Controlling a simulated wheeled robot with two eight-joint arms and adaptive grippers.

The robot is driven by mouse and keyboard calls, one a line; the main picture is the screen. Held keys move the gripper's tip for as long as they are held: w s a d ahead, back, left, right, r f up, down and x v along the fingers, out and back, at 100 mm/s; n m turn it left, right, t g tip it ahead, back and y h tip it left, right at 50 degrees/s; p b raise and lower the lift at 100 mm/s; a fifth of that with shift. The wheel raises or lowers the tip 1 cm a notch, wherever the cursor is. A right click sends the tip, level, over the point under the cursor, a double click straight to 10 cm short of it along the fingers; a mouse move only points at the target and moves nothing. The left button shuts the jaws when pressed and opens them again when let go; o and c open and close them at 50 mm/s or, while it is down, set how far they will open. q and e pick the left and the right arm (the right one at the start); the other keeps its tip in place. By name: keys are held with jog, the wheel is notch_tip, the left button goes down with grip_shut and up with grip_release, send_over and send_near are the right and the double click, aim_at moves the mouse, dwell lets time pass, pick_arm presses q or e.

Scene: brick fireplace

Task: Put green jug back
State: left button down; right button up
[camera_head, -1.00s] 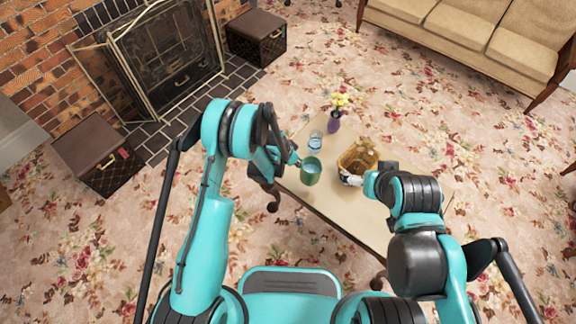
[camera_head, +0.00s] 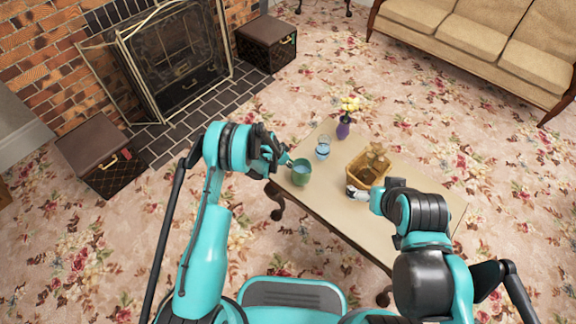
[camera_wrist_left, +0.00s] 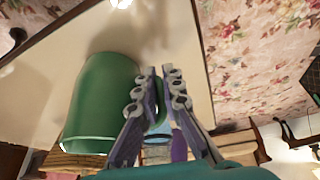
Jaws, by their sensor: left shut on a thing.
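The green jug (camera_head: 301,172) is at the left end of the small table (camera_head: 330,215) in the head view, mouth up. I cannot tell whether its base touches the tabletop. My left gripper (camera_head: 286,160) is at the jug's left side, shut on it. In the left wrist view the jug (camera_wrist_left: 100,100) fills the left, its rim toward the bottom, and the fingers (camera_wrist_left: 158,80) are close together beside its wall. The handle is mostly hidden by the fingers.
On the table stand a clear glass (camera_head: 323,147) behind the jug, a purple vase with yellow flowers (camera_head: 344,125) at the back, and a wicker basket (camera_head: 368,168) holding brownish things. The table's near right part is bare. A fireplace (camera_head: 175,60) and sofa (camera_head: 480,35) stand farther off.

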pick_arm(q)
jog(key=shift+r, duration=0.15)
jog(key=c, duration=1.7)
grip_release()
